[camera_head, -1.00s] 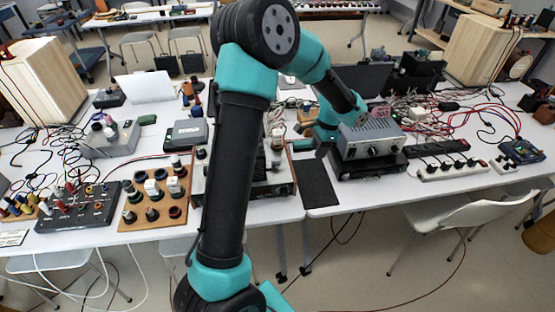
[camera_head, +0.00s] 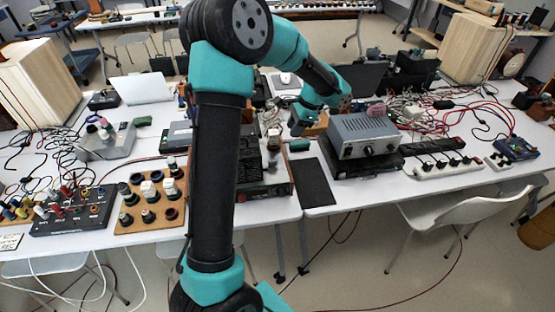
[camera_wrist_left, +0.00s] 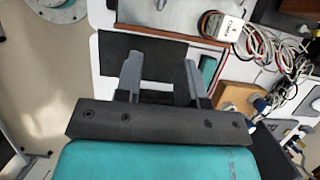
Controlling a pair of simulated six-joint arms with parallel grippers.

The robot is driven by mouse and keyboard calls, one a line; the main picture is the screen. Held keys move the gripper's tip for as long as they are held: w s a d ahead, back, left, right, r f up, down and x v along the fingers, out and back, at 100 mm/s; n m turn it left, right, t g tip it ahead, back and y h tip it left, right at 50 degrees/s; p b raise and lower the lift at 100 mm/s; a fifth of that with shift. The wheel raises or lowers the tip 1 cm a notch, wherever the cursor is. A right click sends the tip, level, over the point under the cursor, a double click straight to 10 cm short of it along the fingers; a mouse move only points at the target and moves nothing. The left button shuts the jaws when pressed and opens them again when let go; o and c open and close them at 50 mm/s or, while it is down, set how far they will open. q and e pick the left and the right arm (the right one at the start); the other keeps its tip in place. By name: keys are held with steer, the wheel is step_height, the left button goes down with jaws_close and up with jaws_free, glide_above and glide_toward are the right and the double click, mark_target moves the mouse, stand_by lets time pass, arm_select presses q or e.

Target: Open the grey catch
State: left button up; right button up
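I cannot pick out the grey catch in either view. My left gripper (camera_head: 300,124) hangs over the middle of the table, left of a grey instrument box (camera_head: 364,136) and above a small green block (camera_head: 299,145). In the left wrist view its two grey fingers (camera_wrist_left: 160,62) stand apart with nothing held between them. Beyond them lies a flat black mat (camera_wrist_left: 113,50), which also shows at the table's front edge in the head view (camera_head: 314,183). My right gripper is not in view.
My left arm hides part of the table centre. A black device (camera_head: 266,190) stands left of the mat. A wooden board with several knobs (camera_head: 150,222) lies at front left. A white power strip (camera_head: 447,169) and tangled cables lie at right. A white chair (camera_head: 462,212) stands in front.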

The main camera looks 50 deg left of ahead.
mark_target(270, 164)
arm_select(q)
steer(key=x, duration=1.5)
steer(key=shift+d, duration=0.1)
steer(key=shift+c, duration=0.5)
jaws_close()
